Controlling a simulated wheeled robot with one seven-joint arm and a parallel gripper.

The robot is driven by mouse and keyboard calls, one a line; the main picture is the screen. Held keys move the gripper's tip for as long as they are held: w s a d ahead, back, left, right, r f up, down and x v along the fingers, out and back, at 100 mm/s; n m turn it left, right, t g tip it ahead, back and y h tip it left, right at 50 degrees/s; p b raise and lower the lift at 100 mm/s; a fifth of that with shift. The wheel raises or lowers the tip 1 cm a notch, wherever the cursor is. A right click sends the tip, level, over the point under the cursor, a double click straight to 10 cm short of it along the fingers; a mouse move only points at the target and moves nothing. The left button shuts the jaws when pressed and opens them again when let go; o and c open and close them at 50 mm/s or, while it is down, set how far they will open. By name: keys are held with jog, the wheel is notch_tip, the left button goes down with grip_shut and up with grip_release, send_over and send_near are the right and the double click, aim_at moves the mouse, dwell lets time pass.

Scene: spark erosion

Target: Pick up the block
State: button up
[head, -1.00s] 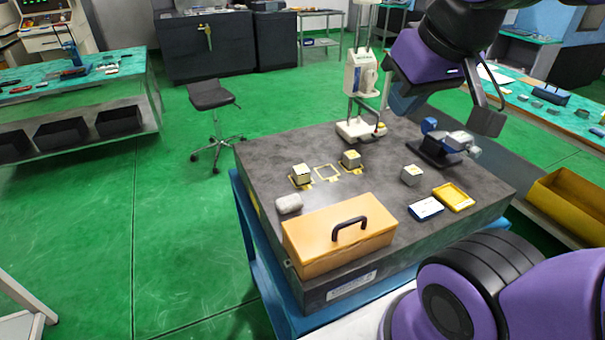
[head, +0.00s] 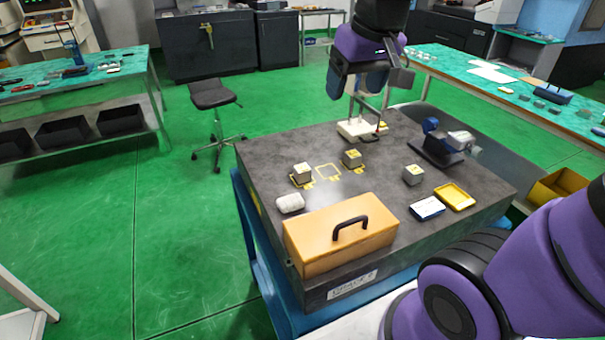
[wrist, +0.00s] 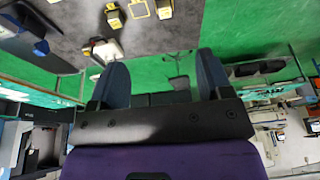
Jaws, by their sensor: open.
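Three small grey blocks are on the dark slab. The left block (head: 303,173) and the middle block (head: 352,159) stand at yellow floor-marked squares, and the right block (head: 413,175) stands on bare surface. An empty yellow outline (head: 328,171) lies between the first two. I cannot tell which block the task means. My gripper (head: 356,88) is open and empty, above the slab's far edge, behind the blocks and apart from them. In the wrist view its two blue fingers (wrist: 161,65) are spread, with blocks (wrist: 114,17) at the top edge.
On the slab (head: 270,155) are an orange box with handle (head: 340,235), a white rounded object (head: 290,203), a yellow tray (head: 454,197), a blue-white box (head: 427,208) and a vise-like device (head: 445,145). A white stand (head: 361,130) is below my gripper.

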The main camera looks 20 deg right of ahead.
jog(key=w+f+g, duration=0.2)
jog(key=w+f, duration=0.6)
jog(key=w, duration=0.3)
jog(key=g, duration=0.2)
send_over(302, 168)
notch_tip(302, 168, down, 13)
notch_tip(302, 168, down, 6)
jog(key=shift+w+d+r, duration=0.1)
jog(key=shift+w+r, duration=0.05)
jog(key=shift+r, duration=0.05)
jog(key=shift+f, duration=2.75)
jog(key=shift+c, duration=0.2)
jog(key=c, duration=1.1)
